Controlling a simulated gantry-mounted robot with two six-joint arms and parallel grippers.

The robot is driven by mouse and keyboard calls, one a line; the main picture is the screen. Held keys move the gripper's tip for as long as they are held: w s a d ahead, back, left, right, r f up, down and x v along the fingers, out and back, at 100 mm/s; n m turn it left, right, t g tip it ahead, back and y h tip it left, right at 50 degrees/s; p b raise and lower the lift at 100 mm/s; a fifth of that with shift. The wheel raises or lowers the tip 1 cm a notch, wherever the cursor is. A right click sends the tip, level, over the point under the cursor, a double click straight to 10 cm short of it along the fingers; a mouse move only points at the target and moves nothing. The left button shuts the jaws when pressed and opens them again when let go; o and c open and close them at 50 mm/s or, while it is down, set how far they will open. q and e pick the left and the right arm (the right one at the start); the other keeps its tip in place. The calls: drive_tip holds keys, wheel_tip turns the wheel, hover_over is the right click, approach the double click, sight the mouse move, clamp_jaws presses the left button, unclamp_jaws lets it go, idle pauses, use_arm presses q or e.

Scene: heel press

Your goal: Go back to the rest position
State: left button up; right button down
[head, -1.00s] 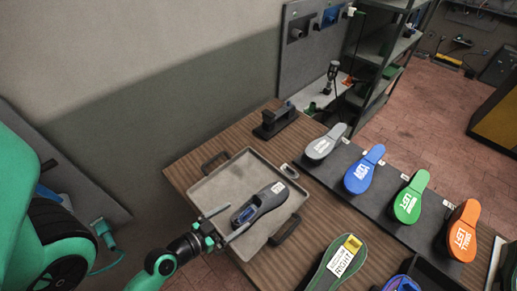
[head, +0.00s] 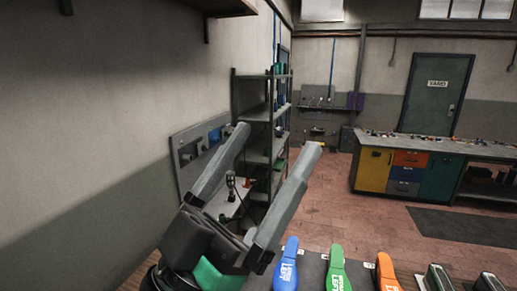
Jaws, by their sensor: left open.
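My left gripper (head: 275,165) is large in the head view, raised close to the camera. Its two grey fingers point up and to the right and stand wide apart, with nothing between them. Through the gap I see the shelf unit and part of the back bench. My right gripper is not in view. The tray from the table is not visible.
Below the gripper are a blue insole (head: 286,265), a green insole (head: 336,268) and an orange insole (head: 386,272) on the dark mat. A metal shelf (head: 262,118) stands by the left wall. A cabinet bench (head: 408,172) and a green door (head: 436,95) are behind open brick floor.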

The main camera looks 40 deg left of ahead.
use_arm(q)
wheel_tip(320, 180, up, 22)
drive_tip(key=s+p, duration=0.1)
drive_tip(key=p, duration=1.8)
drive_tip(key=shift+s+d+r+t+h+p, duration=0.15)
drive_tip(key=shift+s+d+t+h+p, duration=0.15)
drive_tip(key=shift+d+p, duration=0.1)
